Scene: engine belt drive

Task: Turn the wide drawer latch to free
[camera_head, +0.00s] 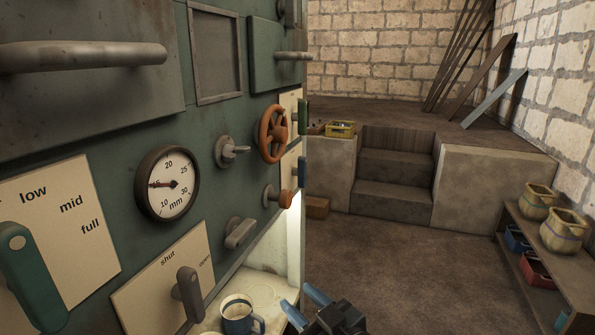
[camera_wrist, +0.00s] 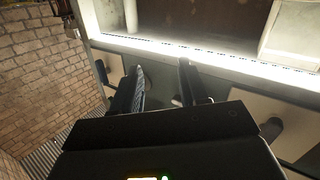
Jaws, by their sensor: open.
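The green machine panel (camera_head: 120,150) fills the left of the head view. Two grey turn-latches show on it: one beside the orange handwheel (camera_head: 232,151), and a wider one lower down (camera_head: 240,232). I cannot tell for certain which is the wide drawer latch; neither has a readable label. My gripper (camera_head: 306,304) is at the bottom of the head view, below and right of both latches and apart from them. In the wrist view my gripper (camera_wrist: 158,85) is open, its two fingers spread before the machine, with nothing clearly held.
A lit ledge (camera_head: 262,283) holds a mug (camera_head: 236,317) close left of my gripper. A shut/open lever (camera_head: 187,293), dial (camera_head: 167,184), orange handwheel (camera_head: 273,134) and orange knob (camera_head: 285,199) crowd the panel. The floor (camera_head: 400,270) to the right is clear.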

